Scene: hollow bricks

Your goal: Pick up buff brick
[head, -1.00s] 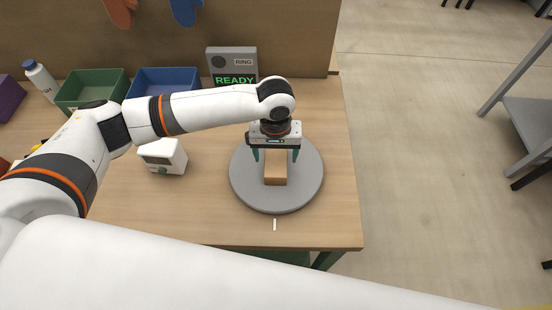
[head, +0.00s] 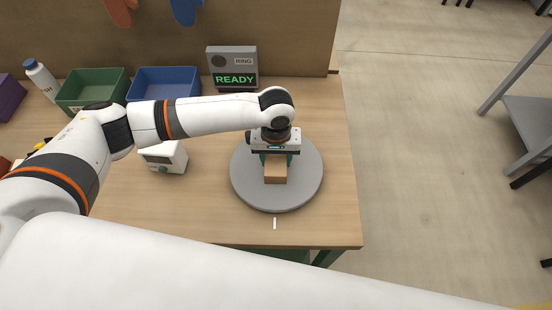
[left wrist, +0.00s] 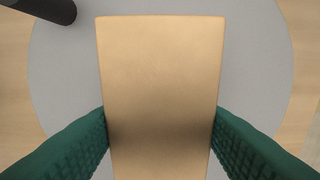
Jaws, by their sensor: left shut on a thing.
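The buff brick (head: 275,173) sits near the middle of the round grey disc (head: 301,189) on the table; its far part is hidden under my left gripper. My left gripper (head: 276,160) comes down over the brick and is shut on it, one finger on each long side. In the left wrist view the brick (left wrist: 160,75) fills the middle, its plain top face towards the camera. The green ribbed fingers of my left gripper (left wrist: 161,140) press against both sides. I cannot tell any gap between brick and disc. My right gripper is not in view.
A grey box reading READY (head: 232,70) stands behind the disc. A blue bin (head: 165,74), a green bin (head: 92,77) and a white bottle (head: 41,78) stand at the back left. A small white device (head: 163,157) is left of the disc. The table's right edge is close.

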